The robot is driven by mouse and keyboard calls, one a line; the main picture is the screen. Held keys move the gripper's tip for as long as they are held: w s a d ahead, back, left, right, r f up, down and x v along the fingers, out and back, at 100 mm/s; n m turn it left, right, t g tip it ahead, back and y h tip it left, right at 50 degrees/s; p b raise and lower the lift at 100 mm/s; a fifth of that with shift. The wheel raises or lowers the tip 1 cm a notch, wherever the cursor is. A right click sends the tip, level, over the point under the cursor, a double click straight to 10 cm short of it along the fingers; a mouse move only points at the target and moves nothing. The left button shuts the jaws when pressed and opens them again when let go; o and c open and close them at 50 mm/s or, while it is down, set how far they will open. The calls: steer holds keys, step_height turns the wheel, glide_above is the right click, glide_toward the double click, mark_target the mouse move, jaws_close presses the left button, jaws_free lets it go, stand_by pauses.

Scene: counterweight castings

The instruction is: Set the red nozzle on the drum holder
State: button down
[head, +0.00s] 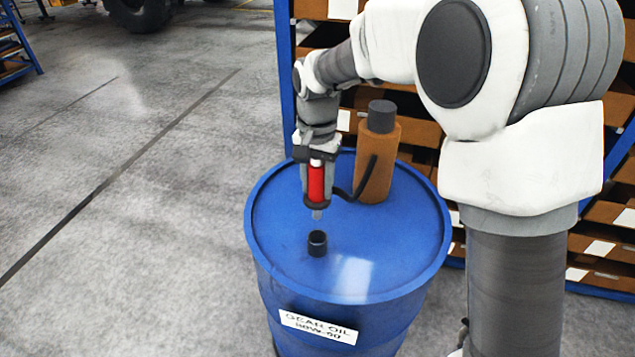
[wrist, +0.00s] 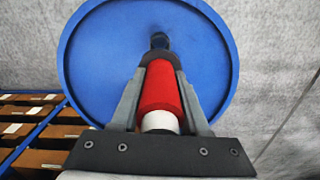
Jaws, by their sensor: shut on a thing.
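The red nozzle (head: 316,184) is held upright, tip down, in my gripper (head: 317,195). Its tip is in the air above the drum top, a little above the small black drum holder (head: 317,243) and apart from it in the head view. In the wrist view the red nozzle (wrist: 161,88) sits between the two grey fingers of my gripper (wrist: 162,95), with a white band near the palm. The dark shape past its far end (wrist: 159,41) is partly hidden, and I cannot tell nozzle tip from holder there.
The holder stands on the blue drum (head: 390,250), labelled gear oil. A brown cylinder (head: 379,160) with a dark top and a black hose stands on the drum behind my gripper. Shelves with cardboard boxes (head: 600,245) are behind. The floor at left is clear.

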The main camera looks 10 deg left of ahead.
mark_target(317, 163)
steer(key=shift+f+b, duration=2)
steer(key=shift+f, duration=0.9)
steer(key=shift+f+b, duration=2.05)
steer(key=shift+f, duration=1.2)
steer(key=shift+c, duration=1.6)
jaws_free()
step_height(317, 163, up, 18)
steer(key=shift+f+p, duration=0.25)
steer(key=shift+p, duration=0.3)
